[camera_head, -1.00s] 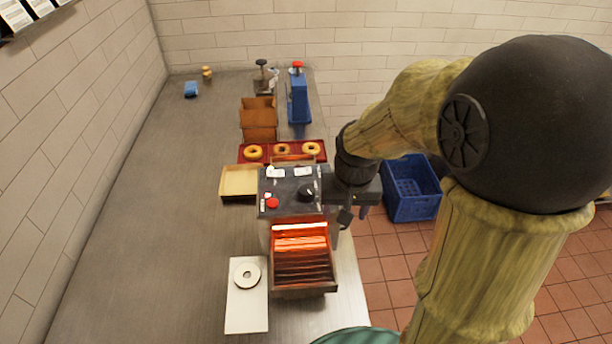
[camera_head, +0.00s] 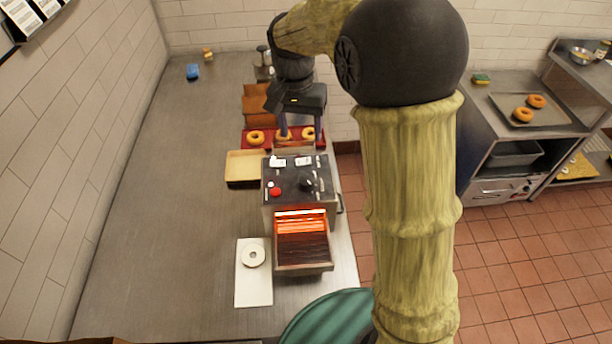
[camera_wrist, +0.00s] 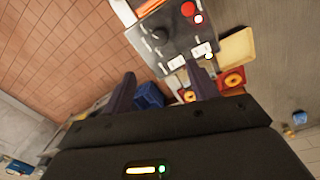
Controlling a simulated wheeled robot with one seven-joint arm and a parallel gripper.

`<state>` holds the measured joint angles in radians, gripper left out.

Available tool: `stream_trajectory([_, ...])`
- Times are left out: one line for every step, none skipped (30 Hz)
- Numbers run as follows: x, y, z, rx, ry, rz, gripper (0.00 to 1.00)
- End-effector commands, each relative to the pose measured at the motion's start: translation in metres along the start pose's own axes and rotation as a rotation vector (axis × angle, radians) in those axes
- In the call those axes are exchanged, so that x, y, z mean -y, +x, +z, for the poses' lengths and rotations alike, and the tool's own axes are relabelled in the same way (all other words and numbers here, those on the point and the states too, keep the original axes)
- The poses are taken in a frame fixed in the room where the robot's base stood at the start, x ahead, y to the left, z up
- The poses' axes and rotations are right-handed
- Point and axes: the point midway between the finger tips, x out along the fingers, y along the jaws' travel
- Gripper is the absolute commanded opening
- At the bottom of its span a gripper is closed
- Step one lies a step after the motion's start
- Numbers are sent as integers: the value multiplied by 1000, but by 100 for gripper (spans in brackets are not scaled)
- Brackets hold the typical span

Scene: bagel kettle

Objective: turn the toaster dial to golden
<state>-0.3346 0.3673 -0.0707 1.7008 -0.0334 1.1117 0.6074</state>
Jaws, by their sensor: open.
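The toaster (camera_head: 313,208) stands on the steel counter with its heating element glowing orange. Its black dial (camera_head: 307,186) is on the dark top panel, right of a red button (camera_head: 275,192); in the wrist view the dial (camera_wrist: 158,37) is at the upper middle. Where its pointer sits and any golden mark are too small to read. My gripper (camera_head: 300,128) is open and empty, fingers pointing down, above the far end of the toaster near the red tray. In the wrist view my gripper (camera_wrist: 162,75) has its fingers apart, with the dial beyond them.
A red tray (camera_head: 246,143) with several bagels and a tan tray (camera_head: 246,167) lie behind and left of the toaster. A white board (camera_head: 254,290) holds a pale ring at front left. The left counter is mostly clear. A blue crate (camera_wrist: 148,96) shows in the wrist view.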

Motion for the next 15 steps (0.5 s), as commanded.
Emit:
stream_trajectory([0, 4, 0, 3, 0, 2, 59])
stream_trajectory([0, 7, 0, 3, 0, 2, 59])
stream_trajectory([-1, 12, 0, 4, 0, 3, 59])
stream_trajectory([-1, 16, 0, 4, 0, 2, 59])
stream_trajectory([-1, 20, 1, 4, 0, 3, 59])
stream_trajectory([-1, 27, 1, 4, 0, 3, 59])
stream_trajectory([-1, 32, 1, 5, 0, 3, 59])
stream_trajectory([-1, 37, 1, 5, 0, 4, 59])
stream_trajectory([-1, 44, 1, 4, 0, 3, 59])
stream_trajectory([-1, 49, 1, 5, 0, 3, 59])
stream_trajectory([-1, 55, 1, 5, 0, 3, 59])
stream_trajectory([-1, 62, 1, 5, 0, 3, 59])
stream_trajectory([-1, 67, 1, 5, 0, 3, 59])
stream_trajectory([-1, 72, 1, 5, 0, 3, 59])
stream_trajectory([-1, 79, 1, 5, 0, 3, 59])
